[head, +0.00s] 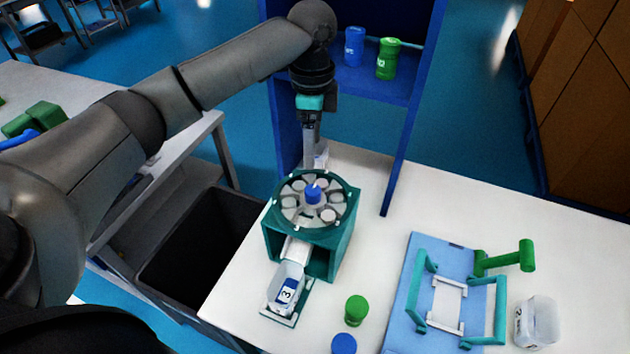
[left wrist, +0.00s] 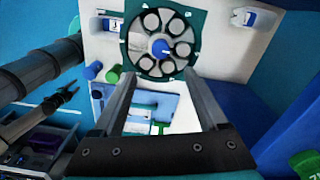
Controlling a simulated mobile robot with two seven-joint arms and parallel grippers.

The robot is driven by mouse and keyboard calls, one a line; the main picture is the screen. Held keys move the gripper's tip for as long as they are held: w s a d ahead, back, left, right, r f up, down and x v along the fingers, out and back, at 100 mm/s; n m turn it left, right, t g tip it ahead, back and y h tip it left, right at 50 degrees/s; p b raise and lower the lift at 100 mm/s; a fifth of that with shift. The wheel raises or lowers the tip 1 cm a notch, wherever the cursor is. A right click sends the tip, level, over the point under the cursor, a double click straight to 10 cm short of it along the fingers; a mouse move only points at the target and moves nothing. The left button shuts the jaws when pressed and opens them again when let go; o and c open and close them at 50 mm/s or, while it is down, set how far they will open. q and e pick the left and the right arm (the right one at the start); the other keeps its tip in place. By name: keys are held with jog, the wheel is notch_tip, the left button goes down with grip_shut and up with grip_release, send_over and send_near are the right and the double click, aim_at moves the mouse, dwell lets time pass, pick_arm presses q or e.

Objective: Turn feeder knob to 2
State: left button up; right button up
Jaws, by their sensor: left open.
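The feeder is a teal box (head: 334,250) with a round grey dial (head: 293,213) on top that has several round pockets. Its blue knob (head: 313,194) sits at the dial's centre and also shows in the left wrist view (left wrist: 160,48). A small white pointer shows at the knob, but I cannot read its setting. My left gripper (head: 315,158) is open and empty, behind and above the dial, apart from the knob. In the left wrist view its two fingers (left wrist: 160,80) point toward the dial's near edge. My right gripper (left wrist: 70,91) appears small at left there.
A bottle labelled 3 (head: 285,290) lies in the feeder's chute. Green (head: 356,310) and blue (head: 344,344) caps stand nearby. A light-blue fixture (head: 407,305) and clear container (head: 537,320) are at right. The blue shelf (head: 400,165) rises behind, holding blue and green bottles.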

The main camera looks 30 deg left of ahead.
aim_at(313, 190)
pick_arm(q)
notch_tip(313, 190, down, 11)
jog(key=shift+f, duration=0.6)
pick_arm(e)
jog(key=shift+w+a+f, duration=0.1)
jog(key=shift+w, duration=0.5)
pick_arm(q)
jog(key=c, duration=0.3)
grip_shut()
pick_arm(e)
jog(key=shift+s, duration=0.2)
